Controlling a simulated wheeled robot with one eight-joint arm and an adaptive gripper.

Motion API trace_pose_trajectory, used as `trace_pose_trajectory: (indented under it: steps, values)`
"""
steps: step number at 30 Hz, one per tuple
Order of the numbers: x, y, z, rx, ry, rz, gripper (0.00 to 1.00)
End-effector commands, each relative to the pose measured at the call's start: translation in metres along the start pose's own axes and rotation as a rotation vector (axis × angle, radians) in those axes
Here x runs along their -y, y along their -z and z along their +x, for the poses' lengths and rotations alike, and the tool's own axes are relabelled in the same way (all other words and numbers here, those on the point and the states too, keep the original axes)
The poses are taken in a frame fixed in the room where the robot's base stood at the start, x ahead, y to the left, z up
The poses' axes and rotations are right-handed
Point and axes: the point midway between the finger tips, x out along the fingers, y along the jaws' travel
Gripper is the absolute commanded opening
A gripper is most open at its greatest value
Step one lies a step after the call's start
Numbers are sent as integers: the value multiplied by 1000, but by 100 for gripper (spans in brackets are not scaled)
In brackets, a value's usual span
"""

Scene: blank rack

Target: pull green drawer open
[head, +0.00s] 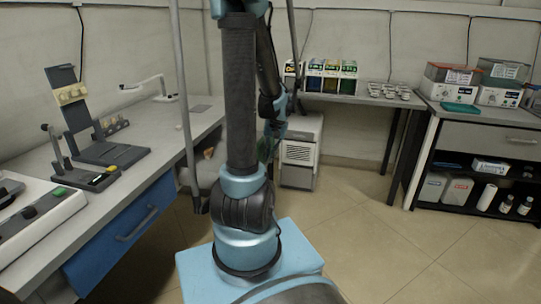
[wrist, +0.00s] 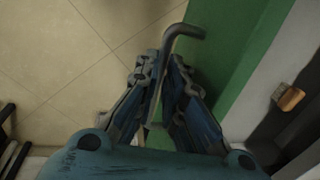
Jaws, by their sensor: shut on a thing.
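The green drawer (wrist: 232,45) shows in the wrist view as a green face right of my gripper. Its grey bar handle (wrist: 186,30) bends at the far end and runs down between my fingers. My gripper (wrist: 161,66) is shut on this handle, with a finger on each side of it. The lower part of the handle is hidden by the fingers.
A bench with a blue drawer (head: 124,232) stands at the left. A back shelf (head: 350,98) holds several boxes, and a white cabinet (head: 301,150) stands below it. A dark rack (head: 470,205) is at the right. The tiled floor (head: 370,235) between is clear.

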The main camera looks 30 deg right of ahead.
Motion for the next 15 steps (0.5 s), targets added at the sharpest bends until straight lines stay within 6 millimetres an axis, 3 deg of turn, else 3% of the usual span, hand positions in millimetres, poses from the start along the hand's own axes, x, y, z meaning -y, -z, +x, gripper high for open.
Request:
trace_pose_trajectory:
  steps: [6,7,8,15]
  values:
    - [0,-7,2,9,-2,-1,0]
    - [0,-7,2,9,-2,-1,16]
    - [0,-6,2,9,-2,-1,18]
    - [1,-4,1,6,-1,-1,18]
